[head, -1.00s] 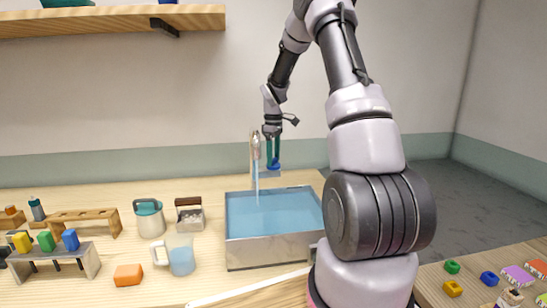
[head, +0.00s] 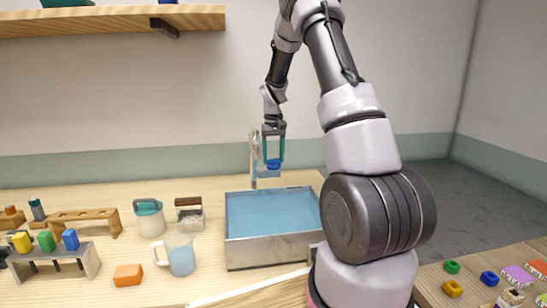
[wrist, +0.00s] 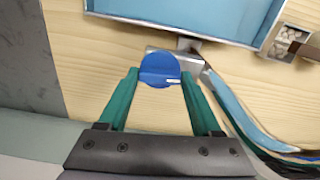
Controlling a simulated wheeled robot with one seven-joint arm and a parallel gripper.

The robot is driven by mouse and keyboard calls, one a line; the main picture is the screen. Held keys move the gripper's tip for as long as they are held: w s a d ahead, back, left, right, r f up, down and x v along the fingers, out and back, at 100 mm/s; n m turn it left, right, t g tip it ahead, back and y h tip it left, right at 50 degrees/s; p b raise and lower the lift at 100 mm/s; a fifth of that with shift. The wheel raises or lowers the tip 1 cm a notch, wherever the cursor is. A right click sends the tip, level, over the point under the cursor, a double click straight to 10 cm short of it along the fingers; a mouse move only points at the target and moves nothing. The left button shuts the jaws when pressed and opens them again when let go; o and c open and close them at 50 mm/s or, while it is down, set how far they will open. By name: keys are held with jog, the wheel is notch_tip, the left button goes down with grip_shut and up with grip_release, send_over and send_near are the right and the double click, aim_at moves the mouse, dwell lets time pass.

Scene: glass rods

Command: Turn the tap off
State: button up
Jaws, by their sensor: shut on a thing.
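The metal tap (head: 254,158) stands at the back edge of the sink basin (head: 238,255), which holds blue water. No stream falls from its spout. Its round blue knob (head: 273,164) sits just right of the tap column. My gripper (head: 273,151) reaches down from above with its green fingers on either side of the knob. In the wrist view the blue knob (wrist: 160,70) lies between the fingertips, and my gripper (wrist: 159,77) is shut on it. A pale line on the knob's face runs roughly across the picture. The finger contact faces are partly hidden.
An orange block (head: 128,275) lies in front. Wooden racks stand further left. A shelf (head: 100,22) hangs above left.

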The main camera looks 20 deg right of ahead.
aim_at(274, 159)
jog(key=shift+m, duration=0.5)
jog(key=o, duration=1.4)
notch_tip(274, 159, up, 11)
jog(key=shift+f, duration=0.1)
